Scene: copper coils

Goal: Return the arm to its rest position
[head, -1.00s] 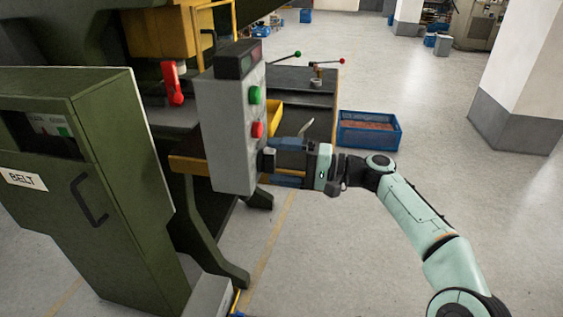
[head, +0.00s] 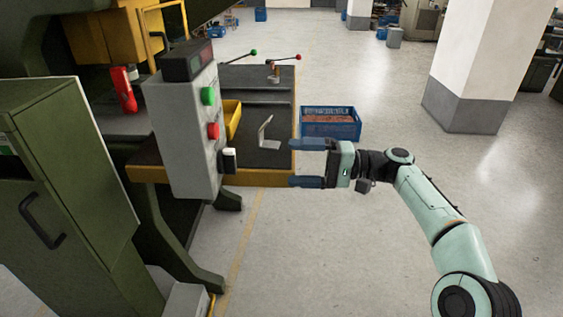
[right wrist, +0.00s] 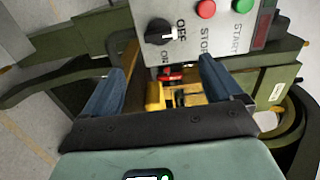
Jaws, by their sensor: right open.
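My right gripper (head: 308,163) is open and empty, its two blue fingers pointing left, to the right of the grey control box and apart from it. In the right wrist view the open fingers (right wrist: 160,88) show with the control box beyond them. The control box (head: 180,140) has a green button (head: 208,96), a red button (head: 213,131) and a rotary switch (head: 228,160) low on its side. In the right wrist view this black knob (right wrist: 160,32) sits by OFF and ON labels. My left gripper is not in view.
A green machine cabinet (head: 70,190) stands at the left. A bench (head: 262,178) with a yellow bin (head: 232,118) and a bent metal part (head: 265,132) lies behind the gripper. A blue crate (head: 331,123) is on the floor behind. Floor to the right is open up to a pillar (head: 480,70).

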